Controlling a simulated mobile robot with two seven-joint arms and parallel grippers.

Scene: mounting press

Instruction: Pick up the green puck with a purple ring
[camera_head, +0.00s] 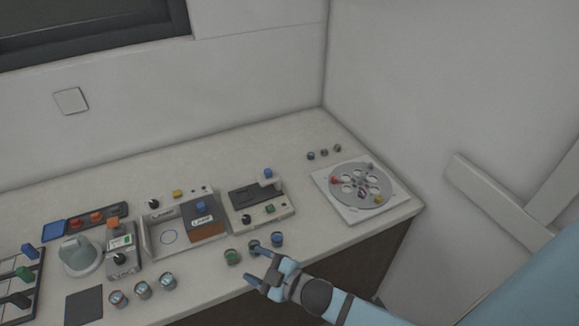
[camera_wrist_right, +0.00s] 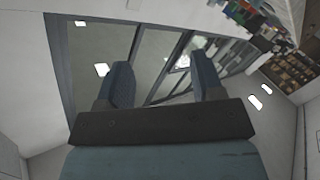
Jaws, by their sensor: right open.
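A green puck (camera_head: 232,257) stands near the front edge of the worktop in the head view. A purple ring on it is too small to make out. A dark puck (camera_head: 254,245) and a blue puck (camera_head: 277,239) stand in a row to its right. My right gripper (camera_head: 254,265) is open and empty, just right of the green puck and in front of the dark puck, which it partly overlaps in the picture. In the right wrist view the open fingers (camera_wrist_right: 164,82) have nothing between them, and no puck shows. My left gripper is out of view.
Three small jars or pucks (camera_head: 142,290) stand farther left along the front edge. A wall closes the right side.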

